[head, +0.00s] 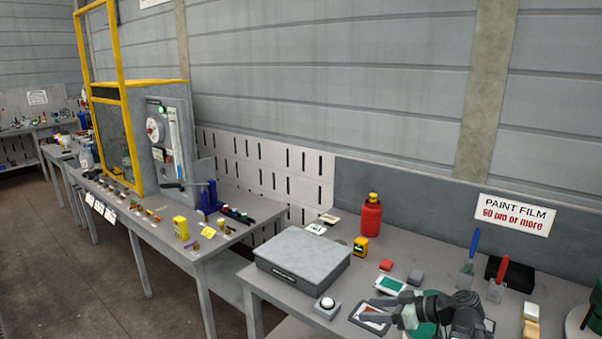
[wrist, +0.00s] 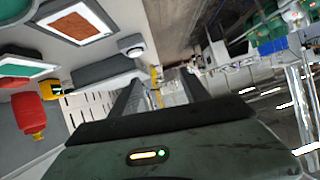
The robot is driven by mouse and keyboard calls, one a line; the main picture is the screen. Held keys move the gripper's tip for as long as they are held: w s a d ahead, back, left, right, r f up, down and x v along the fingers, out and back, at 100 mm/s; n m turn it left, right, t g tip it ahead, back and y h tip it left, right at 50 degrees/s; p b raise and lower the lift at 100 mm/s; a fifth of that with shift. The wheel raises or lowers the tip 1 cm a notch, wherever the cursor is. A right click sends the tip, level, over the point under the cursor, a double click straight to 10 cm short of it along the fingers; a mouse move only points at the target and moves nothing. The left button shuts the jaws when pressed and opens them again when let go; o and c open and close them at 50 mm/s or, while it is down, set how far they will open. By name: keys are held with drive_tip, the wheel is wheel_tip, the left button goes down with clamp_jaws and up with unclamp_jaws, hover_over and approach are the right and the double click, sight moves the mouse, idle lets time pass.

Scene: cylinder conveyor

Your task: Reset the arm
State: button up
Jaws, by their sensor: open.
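My gripper (head: 372,309) is at the lower right of the head view, over the near part of the workbench (head: 262,282), with its fingers pointing left. In the wrist view my gripper (wrist: 161,85) has two dark fingers apart with nothing between them. My arm is folded low at the bottom edge of the head view, partly cut off. A tablet-like panel with a red-brown screen (wrist: 75,22) shows beside the fingers in the wrist view.
A grey case (head: 303,257) and a grey button box (head: 327,308) lie left of my gripper. A red bottle (head: 371,218), a yellow item (head: 360,246) and a green-screened device (head: 389,285) stand behind. A yellow-framed machine (head: 120,140) is further left.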

drive_tip(key=s+a+f+m+g+h, duration=0.1)
drive_tip(key=s+a+f+g+h, duration=0.2)
drive_tip(key=a+f, duration=0.4)
drive_tip(key=s+a+f+m+g+h, duration=0.1)
drive_tip(key=s+a+f+g+h, duration=0.15)
drive_tip(key=a+f+g, duration=0.4)
drive_tip(key=s+d+m+t+h, duration=0.1)
drive_tip(key=d+m+t+h, duration=0.1)
drive_tip(key=d+m+h, duration=0.3)
drive_tip(key=shift+d+f+m, duration=0.2)
drive_tip(key=shift+d+m, duration=0.75)
drive_tip(key=shift+m, duration=0.45)
